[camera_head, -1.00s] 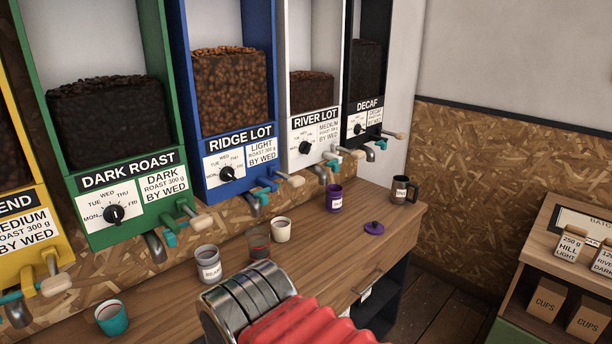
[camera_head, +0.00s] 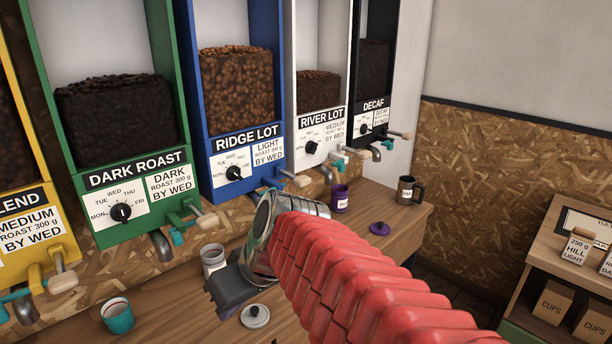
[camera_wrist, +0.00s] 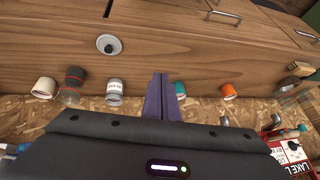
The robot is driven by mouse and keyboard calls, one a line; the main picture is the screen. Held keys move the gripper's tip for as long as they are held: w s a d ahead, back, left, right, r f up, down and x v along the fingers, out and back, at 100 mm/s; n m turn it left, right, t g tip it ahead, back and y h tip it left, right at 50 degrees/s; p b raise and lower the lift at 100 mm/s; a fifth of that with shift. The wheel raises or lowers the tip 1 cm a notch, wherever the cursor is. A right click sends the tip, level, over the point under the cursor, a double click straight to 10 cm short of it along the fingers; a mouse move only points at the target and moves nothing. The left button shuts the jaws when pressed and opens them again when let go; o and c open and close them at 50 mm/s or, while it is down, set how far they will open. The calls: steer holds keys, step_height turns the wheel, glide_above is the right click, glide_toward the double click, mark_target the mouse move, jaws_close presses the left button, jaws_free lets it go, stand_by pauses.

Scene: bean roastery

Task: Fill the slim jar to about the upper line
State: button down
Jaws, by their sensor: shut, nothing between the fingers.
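A slim clear jar with red lines (camera_wrist: 73,84) stands on the counter in the wrist view, between a white cup (camera_wrist: 44,87) and a grey labelled cup (camera_wrist: 114,92). Its fill level is too small to read. In the head view my arm hides this jar. My gripper's purple fingers (camera_wrist: 158,92) are shut and empty, pointing over the counter between the grey cup and a teal cup (camera_wrist: 180,90). The bean dispensers stand along the wall: dark roast (camera_head: 134,168), ridge lot (camera_head: 246,137), river lot (camera_head: 320,122) and decaf (camera_head: 374,104).
A grey lid with a dark knob (camera_head: 255,316) lies on the counter near my gripper. A purple mug (camera_head: 340,197), a purple lid (camera_head: 379,228) and a dark mug (camera_head: 409,189) stand to the right. An orange cup (camera_wrist: 228,91) shows in the wrist view. A shelf with boxes (camera_head: 553,301) is at right.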

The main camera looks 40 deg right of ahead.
steer(key=w+d+r+t, duration=0.2)
steer(key=w+d+r, duration=0.2)
steer(key=d, duration=0.4)
steer(key=w+d+r+t, duration=0.3)
steer(key=w+d, duration=0.1)
steer(key=d, duration=0.4)
steer(key=s+d+r+t, duration=0.1)
steer(key=d+r, duration=0.3)
steer(key=d, duration=0.4)
steer(key=s+d+r+t+h, duration=0.1)
steer(key=d+r+t, duration=0.2)
steer(key=d, duration=0.6)
steer(key=shift+d+r+h, duration=0.15)
steer(key=shift+r+h, duration=0.15)
steer(key=shift+r, duration=0.55)
glide_toward(292, 177)
steer(key=w+r, duration=0.3)
steer(key=r, duration=0.1)
step_height(292, 177, down, 4)
steer(key=shift+d+r, duration=0.1)
